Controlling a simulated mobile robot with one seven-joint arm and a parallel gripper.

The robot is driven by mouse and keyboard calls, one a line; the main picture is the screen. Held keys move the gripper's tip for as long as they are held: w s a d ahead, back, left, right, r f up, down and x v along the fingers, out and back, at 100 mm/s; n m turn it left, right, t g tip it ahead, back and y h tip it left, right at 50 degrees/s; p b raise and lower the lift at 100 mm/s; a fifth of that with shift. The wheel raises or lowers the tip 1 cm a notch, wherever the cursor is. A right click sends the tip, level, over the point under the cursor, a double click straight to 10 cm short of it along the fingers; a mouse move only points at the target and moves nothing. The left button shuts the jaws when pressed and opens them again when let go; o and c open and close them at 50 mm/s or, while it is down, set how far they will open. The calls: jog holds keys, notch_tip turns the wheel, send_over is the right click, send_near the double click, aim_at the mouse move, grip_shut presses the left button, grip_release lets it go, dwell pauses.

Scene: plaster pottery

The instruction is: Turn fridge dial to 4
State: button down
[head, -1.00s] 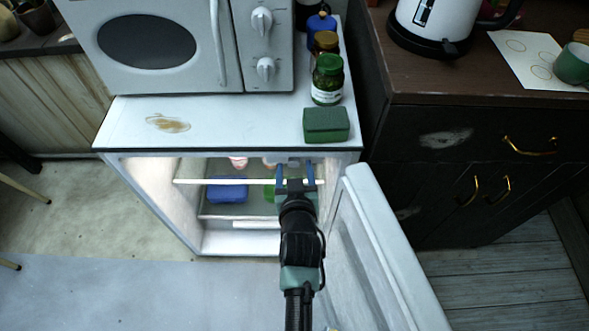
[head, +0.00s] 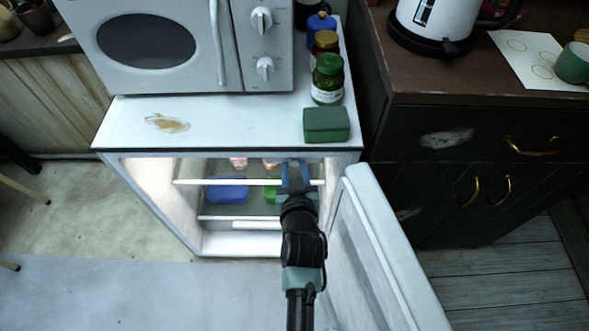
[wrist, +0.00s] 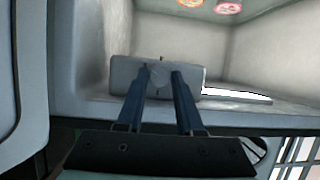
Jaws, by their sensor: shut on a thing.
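The small white fridge (head: 230,122) stands open in the head view, its door (head: 385,265) swung out to the right. My gripper (head: 293,168) reaches into the upper part of the opening, just under the top edge. In the wrist view my gripper (wrist: 160,70) has its two blue fingers on either side of a round grey dial (wrist: 159,82), shut on it. The dial sits on a grey housing (wrist: 124,72) inside the fridge. The dial's numbers and its setting cannot be read. In the head view my gripper hides the dial.
Inside the fridge are white shelf edges (head: 245,218), a blue container (head: 227,190) and a green item (head: 270,190). A microwave (head: 170,45), jars (head: 327,80) and a green sponge (head: 326,125) stand on top. A dark cabinet (head: 480,150) is to the right.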

jog(key=m+y+b, duration=0.1)
jog(key=b, duration=0.2)
jog(key=m+y+b, duration=0.1)
jog(key=m+b, duration=0.1)
jog(key=shift+d+f+m+b, duration=0.2)
jog(key=shift+f+m+b, duration=0.1)
jog(key=shift+f+b, duration=0.1)
jog(key=m+t+y+b, duration=0.1)
jog(key=m+y+b, duration=0.1)
jog(key=m+b, duration=0.1)
jog(key=shift+b, duration=0.5)
jog(key=shift+d+m+t+y+b, duration=0.1)
jog(key=shift+m+t+y+b, duration=0.2)
jog(key=shift+m+y+b, duration=0.35)
jog(key=shift+r+m, duration=0.1)
jog(key=shift+m, duration=0.15)
jog(key=c, duration=0.5)
grip_release()
jog(key=shift+c, duration=0.2)
jog(key=v, duration=1.3)
